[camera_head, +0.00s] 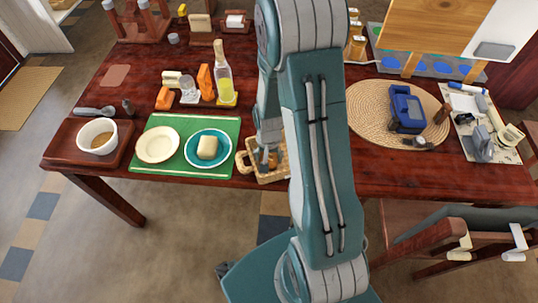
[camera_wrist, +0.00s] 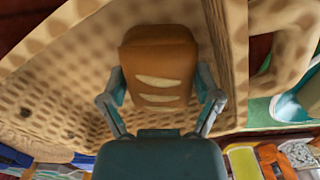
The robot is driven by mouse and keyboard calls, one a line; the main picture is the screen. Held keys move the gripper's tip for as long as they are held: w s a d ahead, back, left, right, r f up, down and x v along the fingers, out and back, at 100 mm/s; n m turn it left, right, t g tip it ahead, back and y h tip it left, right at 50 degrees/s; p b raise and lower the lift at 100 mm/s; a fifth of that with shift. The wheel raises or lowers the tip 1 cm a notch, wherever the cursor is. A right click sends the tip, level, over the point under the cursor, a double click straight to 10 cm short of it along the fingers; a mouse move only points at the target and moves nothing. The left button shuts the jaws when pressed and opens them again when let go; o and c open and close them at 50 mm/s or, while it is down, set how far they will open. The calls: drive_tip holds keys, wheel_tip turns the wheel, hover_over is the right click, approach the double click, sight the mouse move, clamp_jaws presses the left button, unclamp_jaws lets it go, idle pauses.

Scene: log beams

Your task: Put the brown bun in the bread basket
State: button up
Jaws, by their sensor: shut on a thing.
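The brown bun (camera_wrist: 160,60) shows in the wrist view with pale score marks on top. My gripper (camera_wrist: 162,95) is shut on it, one finger on each side. Behind and around the bun is the woven bread basket (camera_wrist: 60,95), so the bun is at or inside the basket; whether it touches the bottom I cannot tell. In the head view my gripper (camera_head: 267,158) points down into the bread basket (camera_head: 277,174) at the table's front edge. My arm hides the basket's right part, and the bun is mostly hidden there.
Left of the basket, a green mat (camera_head: 180,122) bears a cream plate (camera_head: 157,145) and a teal plate (camera_head: 223,136) with a pale block. A bottle (camera_head: 222,75) stands behind. A round woven mat (camera_head: 370,125) with a blue device (camera_head: 407,108) lies right of my arm.

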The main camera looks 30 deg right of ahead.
drive_tip(key=o, duration=0.9)
drive_tip(key=shift+a, duration=0.1)
drive_tip(key=shift+o, duration=0.2)
drive_tip(key=shift+d, duration=0.25)
drive_tip(key=s+a+r+n+t, duration=0.1)
drive_tip(key=s+a+r+n, duration=0.15)
drive_tip(key=r, duration=1.05)
drive_tip(key=s+a+r+n+t, duration=0.1)
drive_tip(key=s+a+r+t, duration=0.15)
drive_tip(key=r, duration=0.95)
drive_tip(key=s+a+r+n+t, duration=0.2)
drive_tip(key=s+a+r+n, duration=0.1)
drive_tip(key=s+r, duration=0.5)
drive_tip(key=shift+a, duration=0.75)
drive_tip(key=shift+w, duration=0.1)
